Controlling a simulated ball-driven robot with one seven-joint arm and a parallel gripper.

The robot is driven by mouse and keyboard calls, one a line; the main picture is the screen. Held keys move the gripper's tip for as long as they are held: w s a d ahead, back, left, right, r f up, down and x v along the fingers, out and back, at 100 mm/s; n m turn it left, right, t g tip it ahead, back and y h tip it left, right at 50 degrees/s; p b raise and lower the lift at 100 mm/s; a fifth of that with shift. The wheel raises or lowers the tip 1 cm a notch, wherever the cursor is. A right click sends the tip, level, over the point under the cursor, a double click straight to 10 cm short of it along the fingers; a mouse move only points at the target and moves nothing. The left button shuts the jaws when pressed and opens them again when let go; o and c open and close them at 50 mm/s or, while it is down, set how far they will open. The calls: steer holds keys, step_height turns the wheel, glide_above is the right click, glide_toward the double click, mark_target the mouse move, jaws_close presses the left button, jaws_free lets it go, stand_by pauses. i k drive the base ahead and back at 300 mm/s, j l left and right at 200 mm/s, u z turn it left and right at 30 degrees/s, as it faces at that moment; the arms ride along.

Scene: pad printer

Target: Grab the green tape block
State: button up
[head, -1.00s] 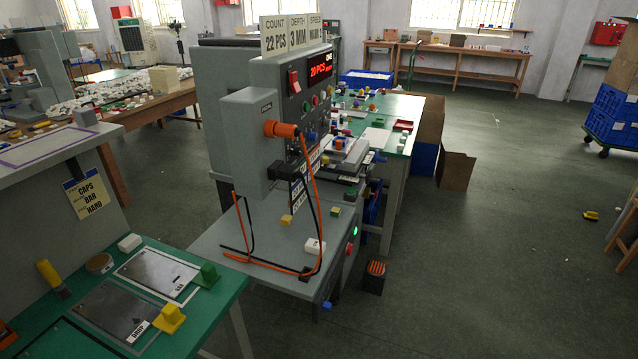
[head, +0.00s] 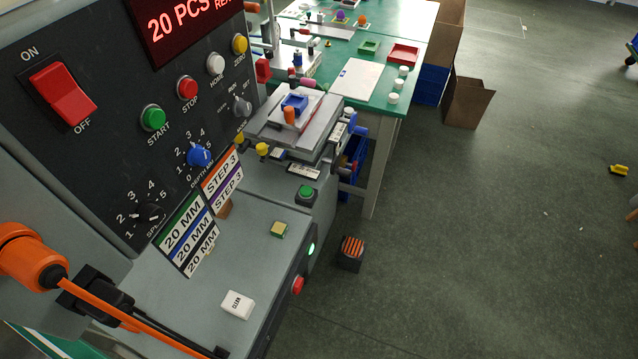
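No block marked as tape can be made out for certain. A green button on a dark box (head: 305,192) sits farther back on the machine. A small green tray (head: 369,47) lies on the green table beyond. My gripper is not in view.
The control panel (head: 120,100) with knobs and a red switch fills the left. An orange connector and cable (head: 25,255) hang low at left. A black box with orange stripes (head: 351,252) stands on the floor. The floor at right is mostly clear.

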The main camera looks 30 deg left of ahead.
mark_target(279, 229)
steer(key=i+l+u, duration=0.2)
steer(key=i, duration=0.3)
steer(key=i+l+u, duration=0.2)
steer(key=i, duration=0.35)
steer(key=i+l+u, duration=0.2)
steer(key=i+l, duration=0.25)
